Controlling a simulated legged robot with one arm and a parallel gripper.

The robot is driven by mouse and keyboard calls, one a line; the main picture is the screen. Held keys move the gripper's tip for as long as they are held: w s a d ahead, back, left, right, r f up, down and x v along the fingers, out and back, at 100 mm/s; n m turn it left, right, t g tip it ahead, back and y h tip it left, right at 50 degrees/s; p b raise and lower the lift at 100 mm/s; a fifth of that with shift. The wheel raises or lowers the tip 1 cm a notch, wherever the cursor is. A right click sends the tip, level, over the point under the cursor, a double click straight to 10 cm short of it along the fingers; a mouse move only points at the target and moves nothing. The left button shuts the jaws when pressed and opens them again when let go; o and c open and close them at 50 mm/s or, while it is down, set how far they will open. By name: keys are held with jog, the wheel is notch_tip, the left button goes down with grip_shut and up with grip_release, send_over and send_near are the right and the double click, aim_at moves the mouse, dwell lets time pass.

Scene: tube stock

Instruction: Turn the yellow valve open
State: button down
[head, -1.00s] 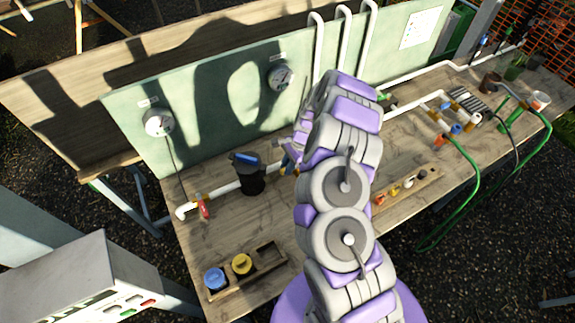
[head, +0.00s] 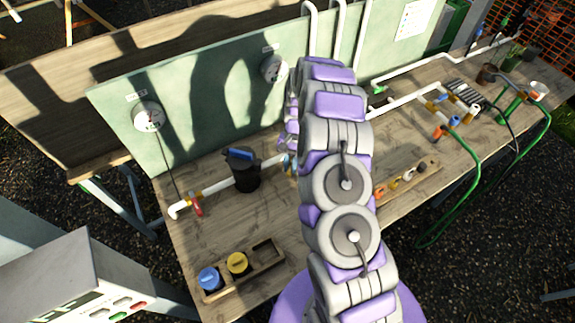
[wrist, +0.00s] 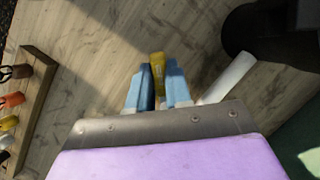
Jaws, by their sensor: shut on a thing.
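The yellow valve handle (wrist: 158,62) shows between the two blue fingers of my gripper (wrist: 157,85) in the wrist view. The fingers are shut on it, one on each side, and its tip sticks out beyond them. The valve body is hidden behind the gripper. In the head view my gripper (head: 289,164) is by the white pipe to the right of the black canister, mostly hidden by my arm. The yellow handle cannot be made out there.
The black canister (head: 243,170) with a blue top stands close left of my gripper. A red-handled valve (head: 196,204) is further left. A wooden tray (head: 262,262) holds a blue and a yellow cap. A rack of small fittings (head: 408,182) lies right of my arm. The green panel (head: 205,105) rises behind.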

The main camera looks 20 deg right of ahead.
jog(key=shift+d+r+n+h+b, duration=0.15)
jog(key=shift+d+n+h, duration=0.4)
jog(key=shift+n, duration=0.9)
jog(key=shift+d+f+n+h+b, duration=0.15)
jog(key=shift+d+n+h, duration=0.35)
jog(key=shift+n, duration=1)
jog(key=shift+d+r+n+h+b, duration=0.15)
jog(key=shift+d+n+h, duration=0.4)
jog(key=shift+n, duration=0.9)
jog(key=shift+a, duration=0.1)
jog(key=c, duration=1)
grip_release()
jog(key=shift+s, duration=0.1)
jog(key=shift+c, duration=0.2)
jog(key=v, duration=1.7)
jog(key=shift+w+a, duration=0.25)
jog(key=shift+w, duration=0.1)
